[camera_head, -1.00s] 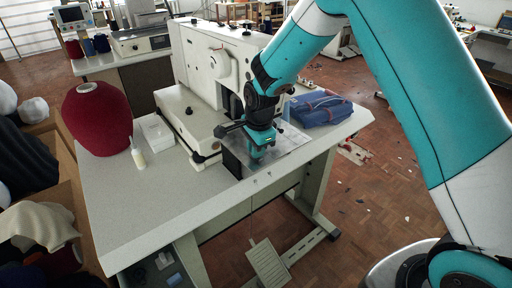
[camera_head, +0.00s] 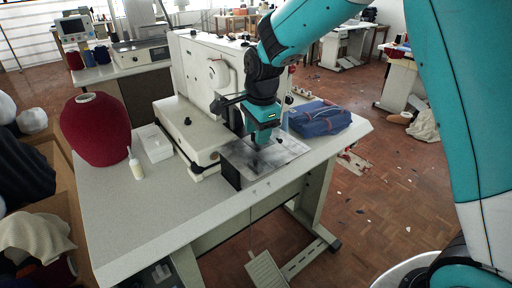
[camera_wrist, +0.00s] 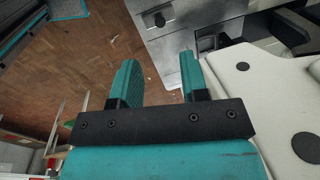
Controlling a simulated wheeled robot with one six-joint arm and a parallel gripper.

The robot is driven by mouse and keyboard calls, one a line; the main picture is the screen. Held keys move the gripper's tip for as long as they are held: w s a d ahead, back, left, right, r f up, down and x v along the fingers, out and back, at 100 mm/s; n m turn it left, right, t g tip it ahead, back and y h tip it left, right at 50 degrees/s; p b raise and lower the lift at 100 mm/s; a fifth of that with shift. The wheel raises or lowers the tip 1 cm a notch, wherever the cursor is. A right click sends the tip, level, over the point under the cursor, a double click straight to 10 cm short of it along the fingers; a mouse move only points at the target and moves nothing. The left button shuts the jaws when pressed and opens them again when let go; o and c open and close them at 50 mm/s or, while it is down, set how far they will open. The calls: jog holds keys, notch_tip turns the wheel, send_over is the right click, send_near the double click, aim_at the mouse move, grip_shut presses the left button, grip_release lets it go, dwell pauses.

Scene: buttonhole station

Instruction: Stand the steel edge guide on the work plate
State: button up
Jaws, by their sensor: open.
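The work plate (camera_head: 290,150) is a shiny grey sheet at the right front of the machine table. It also shows at the top of the wrist view (camera_wrist: 205,20). My gripper (camera_head: 259,145) is above the plate, pointing down. In the wrist view its two teal fingers (camera_wrist: 158,78) are apart with nothing between them. I cannot surely pick out the steel edge guide. A small dark shape (camera_wrist: 158,19) shows on the plate in the wrist view, and a dark patch shows under my gripper in the head view; whether either is the guide, a reflection or shadow, I cannot tell.
The white sewing machine (camera_head: 205,85) stands close behind my gripper. A folded blue cloth bundle (camera_head: 320,118) lies right of the plate. A red thread cone (camera_head: 95,130), white tray (camera_head: 156,143) and small bottle (camera_head: 136,165) stand left. The table's front left is clear.

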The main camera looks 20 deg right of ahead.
jog(key=s+a+r+n+y, duration=0.1)
jog(key=s+r+n, duration=0.2)
jog(key=s+n, duration=0.4)
jog(key=s+a+r+n+g+y, duration=0.1)
jog(key=s+a+r+n, duration=0.1)
jog(key=s+n, duration=0.6)
jog(key=s+a+r+n+y, duration=0.1)
jog(key=s+r+n, duration=0.3)
jog(key=s+n, duration=0.4)
jog(key=s+a, duration=0.1)
jog(key=s, duration=0.5)
jog(key=shift+s+g+y, duration=0.3)
jog(key=shift+y, duration=0.1)
